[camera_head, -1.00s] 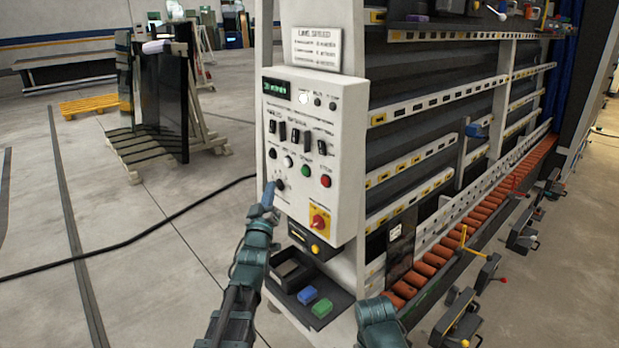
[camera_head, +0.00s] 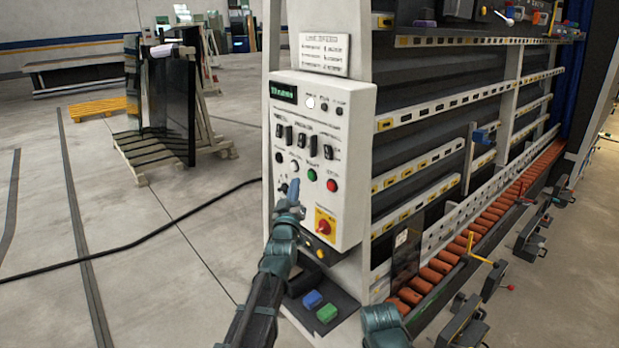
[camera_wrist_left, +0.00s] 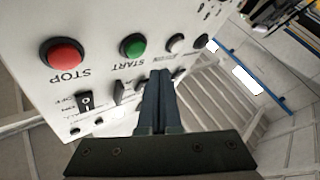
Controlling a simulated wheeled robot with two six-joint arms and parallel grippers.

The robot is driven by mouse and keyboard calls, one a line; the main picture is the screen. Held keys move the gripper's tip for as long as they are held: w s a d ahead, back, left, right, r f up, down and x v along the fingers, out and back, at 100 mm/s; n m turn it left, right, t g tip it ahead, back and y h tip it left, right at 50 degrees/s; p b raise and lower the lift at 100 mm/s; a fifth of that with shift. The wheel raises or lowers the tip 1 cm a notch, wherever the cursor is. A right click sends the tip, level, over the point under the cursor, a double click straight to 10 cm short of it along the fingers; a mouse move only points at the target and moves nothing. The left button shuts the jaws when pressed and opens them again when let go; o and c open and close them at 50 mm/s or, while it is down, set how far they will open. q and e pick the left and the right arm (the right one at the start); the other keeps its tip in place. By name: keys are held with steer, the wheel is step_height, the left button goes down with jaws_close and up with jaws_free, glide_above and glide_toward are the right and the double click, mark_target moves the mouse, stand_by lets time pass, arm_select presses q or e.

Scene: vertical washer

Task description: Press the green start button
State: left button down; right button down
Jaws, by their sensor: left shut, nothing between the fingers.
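The green start button (camera_head: 312,175) is on the white control panel (camera_head: 350,150), left of the red stop button (camera_head: 332,185). My left gripper (camera_head: 294,188) is in front of the panel, below and left of the green button in the head view. In the left wrist view the green button (camera_wrist_left: 133,46) is labelled START, beside the red STOP button (camera_wrist_left: 66,53). The shut fingers (camera_wrist_left: 158,76) are empty and point toward the panel, apart from the green button. My right arm shows only in part at the bottom of the head view; its gripper is not seen.
The panel also carries black switches (camera_head: 301,139), a white button (camera_head: 294,167) and a yellow-backed red rotary switch (camera_head: 326,225). Below is a dark tray with a blue block (camera_head: 313,299) and a green block (camera_head: 327,313). Open floor lies left of the machine.

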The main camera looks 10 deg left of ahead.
mark_target(307, 174)
arm_select(q)
steer(key=shift+w+d, duration=0.7)
steer(key=shift+w, duration=0.15)
stand_by(1.6)
steer(key=shift+w+d, duration=0.25)
steer(key=shift+w, duration=0.1)
steer(key=shift+w+d, duration=0.35)
steer(key=shift+w, duration=0.05)
stand_by(0.9)
steer(key=shift+a, duration=0.1)
steer(key=shift+s+a, duration=0.5)
steer(key=shift+s, duration=0.25)
